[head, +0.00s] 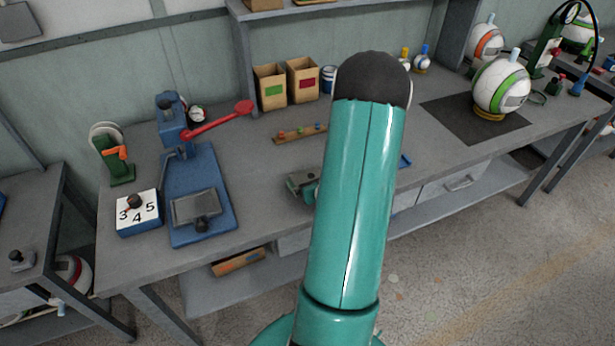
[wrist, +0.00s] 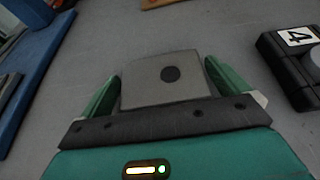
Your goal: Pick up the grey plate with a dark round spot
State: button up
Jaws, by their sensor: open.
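The grey plate (wrist: 150,90) with a dark round spot shows in the wrist view, lying flat on the grey bench top. My gripper (wrist: 162,72) is open, with its green fingers on the left and right sides of the plate. I cannot tell whether either finger touches the plate. In the head view my teal arm covers much of the bench middle, and I cannot make out the plate there.
In the wrist view, a black block (wrist: 285,75) marked 4 stands at right. The head view shows a blue press (head: 212,225) with a red lever, a number block (head: 138,215), two cardboard boxes (head: 271,87) behind, and a ball (head: 500,88) on a dark mat.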

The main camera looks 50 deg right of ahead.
jog(key=shift+c, duration=0.4)
jog(key=c, duration=0.9)
jog(key=shift+o, duration=0.2)
jog(key=shift+r, duration=0.1)
